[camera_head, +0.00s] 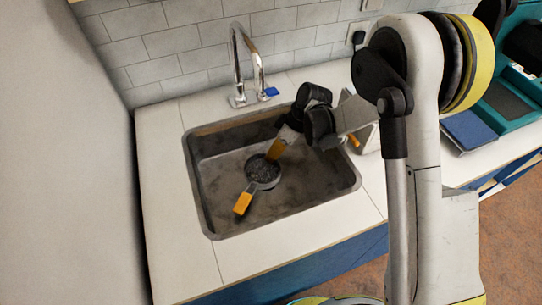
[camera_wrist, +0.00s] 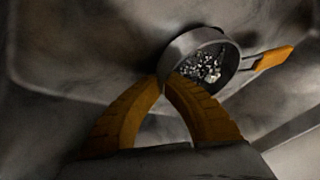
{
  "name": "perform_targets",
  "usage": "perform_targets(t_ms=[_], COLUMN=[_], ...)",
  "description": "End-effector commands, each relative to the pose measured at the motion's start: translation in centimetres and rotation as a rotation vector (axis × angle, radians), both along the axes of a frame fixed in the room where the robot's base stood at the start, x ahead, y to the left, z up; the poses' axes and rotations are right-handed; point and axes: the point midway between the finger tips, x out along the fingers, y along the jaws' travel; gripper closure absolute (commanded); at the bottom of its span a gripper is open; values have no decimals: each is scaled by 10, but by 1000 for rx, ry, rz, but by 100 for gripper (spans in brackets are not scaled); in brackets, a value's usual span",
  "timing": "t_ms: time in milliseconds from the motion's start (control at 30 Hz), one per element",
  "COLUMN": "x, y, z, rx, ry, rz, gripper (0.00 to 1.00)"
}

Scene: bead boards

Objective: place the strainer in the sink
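The strainer (camera_head: 262,173) is a small dark round metal cup with a speckled inside and an orange handle (camera_head: 243,203). It is inside the grey sink (camera_head: 300,197), and its handle points to the front left. My gripper (camera_head: 272,153) reaches down into the sink from the right. In the wrist view, its two orange fingers (camera_wrist: 165,82) come together at the near rim of the strainer (camera_wrist: 207,60), pinching it. The strainer's handle (camera_wrist: 272,57) points away to the right there. I cannot tell whether the strainer's bottom touches the sink floor.
A chrome faucet (camera_head: 240,70) stands behind the sink, with a small blue item (camera_head: 272,91) beside its base. White counter (camera_head: 170,215) surrounds the sink. A grey wall (camera_head: 65,170) closes the left side. A teal case (camera_head: 510,100) lies at the far right.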

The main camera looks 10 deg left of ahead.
Motion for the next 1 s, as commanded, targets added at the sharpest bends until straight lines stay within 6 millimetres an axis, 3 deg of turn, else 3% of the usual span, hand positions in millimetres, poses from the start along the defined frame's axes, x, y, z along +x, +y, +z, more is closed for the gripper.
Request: perform_targets(t_ms=[67,167,567,1000], x=[0,0,1,15], y=[0,0,-2,-40], z=[-2,-1,7,90], rx=[0,0,0,0], ry=[0,0,0,0], rz=[0,0,-1,-1], gripper=[100,73,73,73])
